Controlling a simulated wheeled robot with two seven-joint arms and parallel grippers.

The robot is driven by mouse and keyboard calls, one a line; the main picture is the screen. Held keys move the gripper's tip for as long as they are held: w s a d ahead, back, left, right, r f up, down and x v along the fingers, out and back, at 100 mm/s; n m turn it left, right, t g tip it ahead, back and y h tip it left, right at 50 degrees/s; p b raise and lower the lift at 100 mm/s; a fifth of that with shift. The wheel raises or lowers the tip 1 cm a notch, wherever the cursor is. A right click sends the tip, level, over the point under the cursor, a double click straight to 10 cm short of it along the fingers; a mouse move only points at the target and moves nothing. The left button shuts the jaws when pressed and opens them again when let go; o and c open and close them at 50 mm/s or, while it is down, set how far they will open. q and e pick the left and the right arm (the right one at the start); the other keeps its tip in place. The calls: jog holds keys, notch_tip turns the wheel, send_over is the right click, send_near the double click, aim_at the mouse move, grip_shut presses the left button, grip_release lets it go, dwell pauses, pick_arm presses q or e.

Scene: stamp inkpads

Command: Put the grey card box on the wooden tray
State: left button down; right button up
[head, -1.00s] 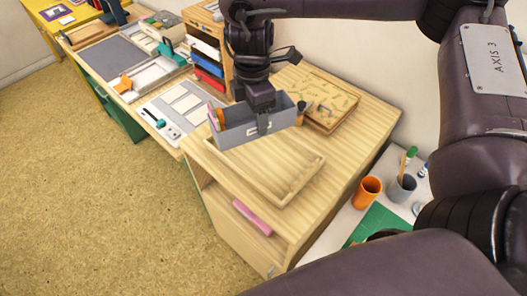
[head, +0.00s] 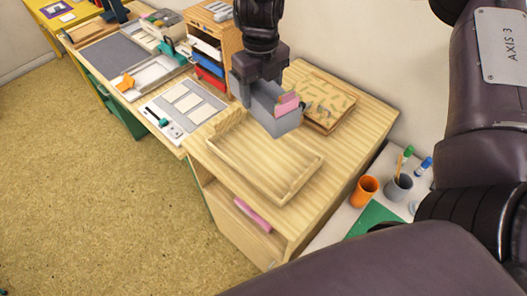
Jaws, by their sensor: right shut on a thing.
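The grey card box (head: 279,122) hangs from my right gripper (head: 262,82), which comes down from the top and is shut on it. A pink card shows at the box's open top. The wooden tray (head: 262,192) lies on the wooden desk top, just below and in front of the box in the picture. The box overlaps the tray's back edge in view and appears held above the desk; the exact height is hard to tell. The tray looks empty. My left gripper is not in view.
A patterned wooden board (head: 335,97) lies behind the box at the right. A wooden rack with coloured trays (head: 210,76) stands behind left. An orange cup (head: 364,190) and a grey cup (head: 398,188) stand on a lower surface at right. A pink thing (head: 252,214) lies in the desk's shelf.

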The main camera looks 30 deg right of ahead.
jog(key=shift+w+d+r+n, duration=0.1)
jog(key=shift+r+n, duration=0.05)
jog(key=shift+n, duration=0.45)
jog(key=shift+d+r+n, duration=0.1)
jog(key=shift+n, duration=0.5)
jog(key=shift+f, duration=0.4)
jog(key=b, duration=0.2)
send_over(263, 153)
notch_tip(263, 153, down, 16)
jog(key=shift+a+r, duration=0.1)
jog(key=shift+a, duration=0.05)
notch_tip(263, 153, down, 2)
jog(key=shift+f+b, duration=0.15)
jog(key=shift+b, duration=0.25)
jog(key=shift+f, duration=0.55)
jog(key=shift+f, duration=0.15)
jog(key=o, duration=1)
